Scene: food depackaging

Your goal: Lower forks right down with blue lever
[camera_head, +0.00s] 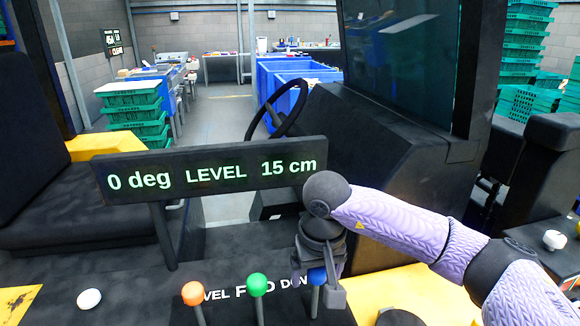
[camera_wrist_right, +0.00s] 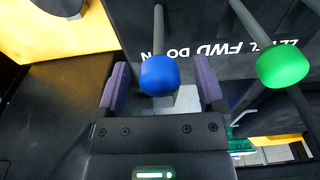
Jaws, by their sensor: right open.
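The blue lever's knob (camera_head: 317,276) stands at the right end of a row of levers in the head view, partly covered by my right gripper (camera_head: 322,290). In the right wrist view the blue knob (camera_wrist_right: 160,75) sits between the two purple-padded fingers of my right gripper (camera_wrist_right: 162,85), with gaps on both sides. The gripper is open around the knob. A display (camera_head: 215,172) reads "0 deg LEVEL 15 cm". The forks are not visible. My left gripper is out of view.
A green lever (camera_head: 258,285) stands close beside the blue one, and an orange lever (camera_head: 193,293) is farther left. A white knob (camera_head: 89,299) is at the left of the panel. A steering wheel (camera_head: 277,108) is behind the display.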

